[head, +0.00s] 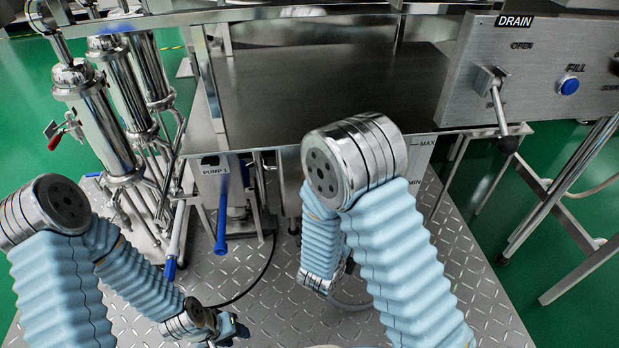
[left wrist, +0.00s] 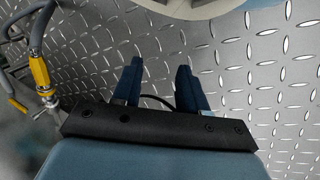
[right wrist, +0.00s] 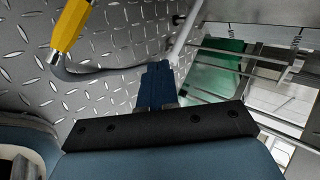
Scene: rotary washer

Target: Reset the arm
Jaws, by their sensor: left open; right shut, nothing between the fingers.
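My left arm comes in from the left in the head view, in a light blue ribbed sleeve. My left gripper (head: 236,330) is low in the picture, above the metal floor plate. In the left wrist view the left gripper (left wrist: 160,72) has its two dark blue fingers apart, with nothing between them. My right arm (head: 385,240) is bent in front of the washer, its elbow high and its forearm pointing down. In the right wrist view the right gripper (right wrist: 157,82) has its fingers together and empty. The right fingers are not clear in the head view.
The steel washer (head: 330,90) fills the back. Its panel carries a drain lever (head: 497,95) and a blue button (head: 569,86). Steel filter cylinders (head: 95,115) and a pump (head: 222,185) stand at left. Diamond-plate floor (head: 455,290) lies below, with a dark cable (head: 262,275).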

